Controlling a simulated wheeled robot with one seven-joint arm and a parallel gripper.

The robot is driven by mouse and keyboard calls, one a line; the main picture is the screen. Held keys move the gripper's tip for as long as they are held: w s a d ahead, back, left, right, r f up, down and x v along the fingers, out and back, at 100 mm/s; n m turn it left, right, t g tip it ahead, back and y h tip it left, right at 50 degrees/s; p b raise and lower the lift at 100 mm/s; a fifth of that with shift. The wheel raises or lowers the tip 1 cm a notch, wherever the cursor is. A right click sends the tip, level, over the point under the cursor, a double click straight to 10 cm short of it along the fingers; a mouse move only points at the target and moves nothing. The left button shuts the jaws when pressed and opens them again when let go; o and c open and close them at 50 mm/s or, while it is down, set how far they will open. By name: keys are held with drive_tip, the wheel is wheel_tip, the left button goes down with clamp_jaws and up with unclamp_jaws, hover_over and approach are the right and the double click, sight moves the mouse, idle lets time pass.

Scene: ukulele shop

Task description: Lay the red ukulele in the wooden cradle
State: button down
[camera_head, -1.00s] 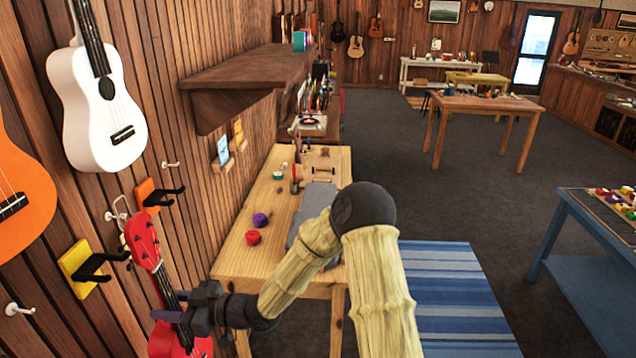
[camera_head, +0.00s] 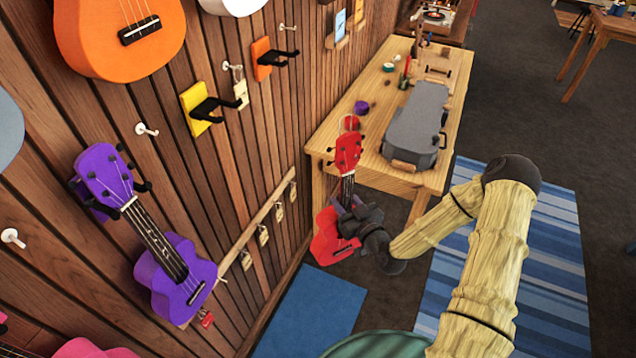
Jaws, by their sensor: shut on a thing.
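The red ukulele (camera_head: 328,238) is upright, head up, in front of the near end of the wooden workbench. My gripper (camera_head: 350,212) is shut on its neck, just above the body, and hides part of it. The ukulele's head (camera_head: 348,151) overlaps the bench's near left corner in the picture; I cannot tell whether they touch. A low wooden piece (camera_head: 438,74) at the far end of the bench looks like the cradle, partly hidden behind the grey case.
A grey case (camera_head: 415,125) covers much of the workbench (camera_head: 345,128). A purple tin (camera_head: 361,107) and a red one (camera_head: 351,123) stand on its left side. A purple ukulele (camera_head: 175,265) hangs on the left wall near yellow (camera_head: 196,107) and orange (camera_head: 264,58) hooks.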

drive_tip(key=s+d+f+m+t+h+b, duration=0.1)
drive_tip(key=s+d+f+m+h, duration=0.2)
drive_tip(key=f, duration=0.4)
drive_tip(key=s+d+f+m+t+h, duration=0.1)
drive_tip(key=s+d+f+m+h, duration=0.2)
drive_tip(key=d+f+h, duration=0.3)
drive_tip(key=shift+s+d+f+t+b, duration=0.35)
drive_tip(key=shift+s+d+f, duration=0.25)
drive_tip(key=shift+d, duration=0.45)
drive_tip(key=shift+w, duration=0.1)
